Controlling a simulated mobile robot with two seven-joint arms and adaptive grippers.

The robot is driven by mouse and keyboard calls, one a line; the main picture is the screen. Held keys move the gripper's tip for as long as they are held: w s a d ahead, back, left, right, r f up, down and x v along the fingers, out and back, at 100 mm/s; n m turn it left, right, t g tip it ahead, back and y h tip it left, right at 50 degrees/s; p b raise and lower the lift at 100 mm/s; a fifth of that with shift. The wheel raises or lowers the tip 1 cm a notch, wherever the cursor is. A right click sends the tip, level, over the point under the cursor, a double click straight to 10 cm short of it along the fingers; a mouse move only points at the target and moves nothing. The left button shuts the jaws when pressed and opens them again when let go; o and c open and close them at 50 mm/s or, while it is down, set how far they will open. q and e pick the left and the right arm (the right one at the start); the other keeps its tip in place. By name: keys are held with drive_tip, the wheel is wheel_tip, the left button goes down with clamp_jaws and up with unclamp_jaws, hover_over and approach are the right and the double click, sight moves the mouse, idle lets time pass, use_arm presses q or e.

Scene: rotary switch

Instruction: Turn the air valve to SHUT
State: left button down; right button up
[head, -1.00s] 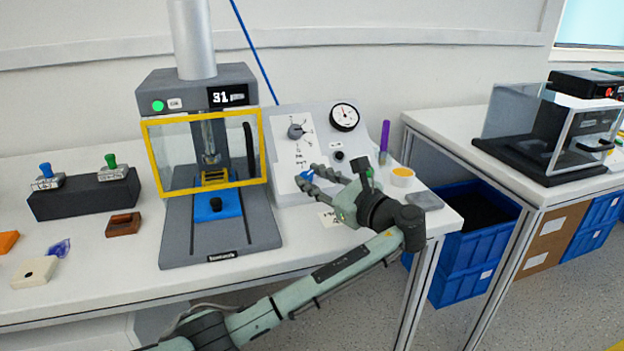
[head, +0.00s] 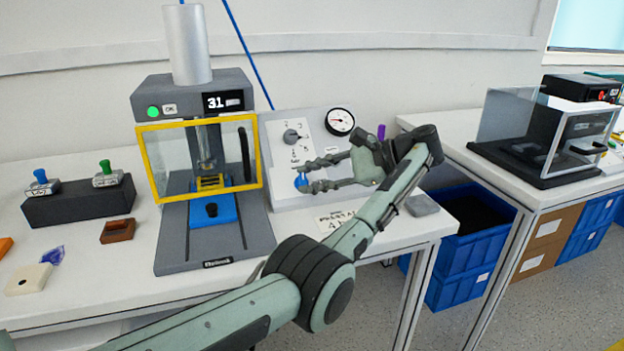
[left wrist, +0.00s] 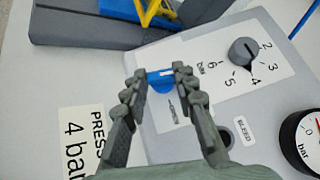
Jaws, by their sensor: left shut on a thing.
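The air valve is a small blue handle (head: 301,180) low on the sloped grey control panel (head: 287,200). My left gripper (head: 302,176) reaches it from the right, with one finger above and one below the handle. In the left wrist view the fingertips (left wrist: 160,76) are closed on both sides of the blue valve handle (left wrist: 161,83), which carries a pale mark. The valve's printed label beside it is too small to read. My right gripper is not in view.
A grey dial knob (head: 291,136) and a pressure gauge (head: 340,122) sit above on the panel. A press with a yellow-framed guard (head: 205,187) stands close to the left. A "4 bar" card (head: 338,221) lies in front of the panel.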

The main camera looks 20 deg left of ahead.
use_arm(q)
drive_tip(key=shift+n+g+h, duration=0.5)
drive_tip(key=shift+n+g, duration=0.1)
drive_tip(key=shift+n, duration=0.2)
drive_tip(key=c, duration=1.2)
unclamp_jaws()
drive_tip(key=shift+w+a+r, duration=0.1)
